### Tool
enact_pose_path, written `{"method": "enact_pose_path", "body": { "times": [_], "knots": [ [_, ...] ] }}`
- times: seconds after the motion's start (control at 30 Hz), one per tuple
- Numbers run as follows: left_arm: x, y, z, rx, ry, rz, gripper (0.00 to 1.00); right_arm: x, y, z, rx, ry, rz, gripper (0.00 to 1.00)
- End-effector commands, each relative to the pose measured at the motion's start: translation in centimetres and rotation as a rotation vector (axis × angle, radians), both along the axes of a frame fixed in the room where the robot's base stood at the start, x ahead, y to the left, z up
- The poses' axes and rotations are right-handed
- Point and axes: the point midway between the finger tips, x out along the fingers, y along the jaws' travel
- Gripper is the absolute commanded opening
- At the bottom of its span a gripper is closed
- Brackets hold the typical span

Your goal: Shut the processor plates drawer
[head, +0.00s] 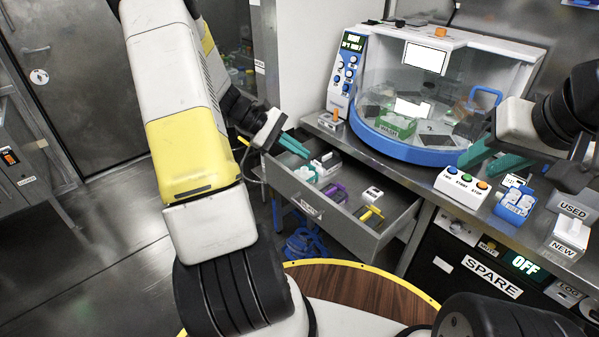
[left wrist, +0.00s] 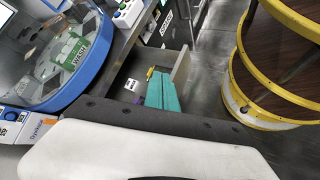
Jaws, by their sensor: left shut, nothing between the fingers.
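The drawer (head: 345,227) under the bench stands pulled out, with its labelled front facing me. Its label is too small to read surely. Inside lie white pieces, a purple-handled item and a yellow-handled item (head: 370,214). The drawer's wall (left wrist: 180,68) also shows in the left wrist view. My left gripper (head: 296,147), with teal fingers, is shut and empty at the drawer's left end; whether it touches the rim is unclear. It also shows in the left wrist view (left wrist: 162,93). My right gripper (head: 492,163) is over the bench at right, its teal fingers apart.
A centrifuge-like machine with a clear dome (head: 430,90) and blue base stands on the bench. A white button box (head: 462,187) and a blue rack (head: 515,205) sit near the bench's front edge. Open floor (head: 110,250) lies to the left.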

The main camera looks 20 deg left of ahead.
Motion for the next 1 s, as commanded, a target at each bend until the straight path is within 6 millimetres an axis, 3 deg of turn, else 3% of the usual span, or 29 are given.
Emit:
{"method": "enact_pose_path", "body": {
  "times": [0.03, 0.3, 0.6, 0.8, 1.0],
  "knots": [
    [0.7, 1.4, -2.4, -0.073, 0.04, 0.07, 0.0, 0.0, 0.0, 0.0, 0.0, 0.0, 0.0, 0.34],
    [3.1, 8.5, -13.1, -0.449, 0.155, 0.45, 0.0, 0.0, 0.0, 0.0, 0.0, 0.0, 0.0, 0.34],
    [1.7, 15.5, -24.9, -0.813, 0.189, 0.864, 0.0, 0.0, 0.0, 0.0, 0.0, 0.0, 0.0, 0.34],
    [0.6, 17.3, -28.3, -0.913, 0.184, 0.987, 0.0, 0.0, 0.0, 0.0, 0.0, 0.0, 0.0, 0.34],
    [1.8, 16.7, -28.6, -0.921, 0.183, 0.997, 0.0, 0.0, 0.0, 0.0, 0.0, 0.0, 0.0, 0.34]
  ]
}}
